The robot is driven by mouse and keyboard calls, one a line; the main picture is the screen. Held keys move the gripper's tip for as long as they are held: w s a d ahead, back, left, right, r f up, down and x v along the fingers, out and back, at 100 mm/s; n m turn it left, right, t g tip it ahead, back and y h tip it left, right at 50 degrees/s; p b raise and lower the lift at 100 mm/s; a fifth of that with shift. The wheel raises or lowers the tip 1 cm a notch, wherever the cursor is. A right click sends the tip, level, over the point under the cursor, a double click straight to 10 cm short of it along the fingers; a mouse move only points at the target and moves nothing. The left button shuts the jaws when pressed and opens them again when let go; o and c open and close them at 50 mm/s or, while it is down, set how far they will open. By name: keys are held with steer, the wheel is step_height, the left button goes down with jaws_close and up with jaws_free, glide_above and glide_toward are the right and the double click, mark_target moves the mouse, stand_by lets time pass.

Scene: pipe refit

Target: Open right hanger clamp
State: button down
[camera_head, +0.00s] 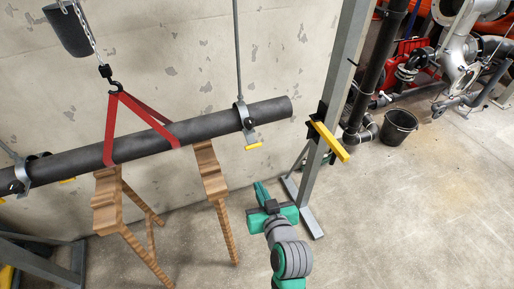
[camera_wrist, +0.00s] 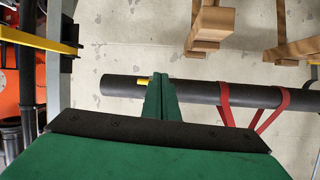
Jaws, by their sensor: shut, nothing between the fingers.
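The right hanger clamp (camera_head: 243,115) is a grey metal clamp around the dark pipe (camera_head: 213,124) near its right end, hanging from a thin rod. Its yellow handle (camera_head: 253,146) sticks out below the pipe. My gripper (camera_head: 261,190) is green, shut and empty, below and slightly right of the clamp in the head view, apart from it. In the wrist view my shut fingers (camera_wrist: 160,82) overlap the pipe (camera_wrist: 190,93). The yellow handle (camera_wrist: 143,82) shows just left of the fingertips; the rest of the clamp is hidden behind the fingers.
A red sling (camera_head: 142,117) on a chain hook holds the pipe. Two wooden stands (camera_head: 107,200) (camera_head: 210,172) stand under it. A left hanger clamp (camera_head: 21,177) is at the far left. A grey post (camera_head: 334,110) with a yellow bar (camera_head: 329,142) rises to the right of the pipe end.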

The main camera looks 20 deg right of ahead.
steer(key=w+d+r+n+y, duration=0.1)
steer(key=w+d+r+n, duration=0.2)
steer(key=r, duration=0.7)
steer(key=m, duration=0.1)
glide_toward(251, 141)
step_height(251, 141, up, 3)
steer(key=w, duration=0.1)
steer(key=shift+w+d+f, duration=0.1)
steer(key=shift+w+f, duration=0.35)
steer(key=shift+f, duration=0.3)
steer(key=shift+w+f, duration=0.45)
steer(key=shift+f, duration=0.3)
steer(key=shift+w+d+f, duration=0.1)
steer(key=shift+w+f, duration=0.35)
steer(key=shift+f, duration=0.3)
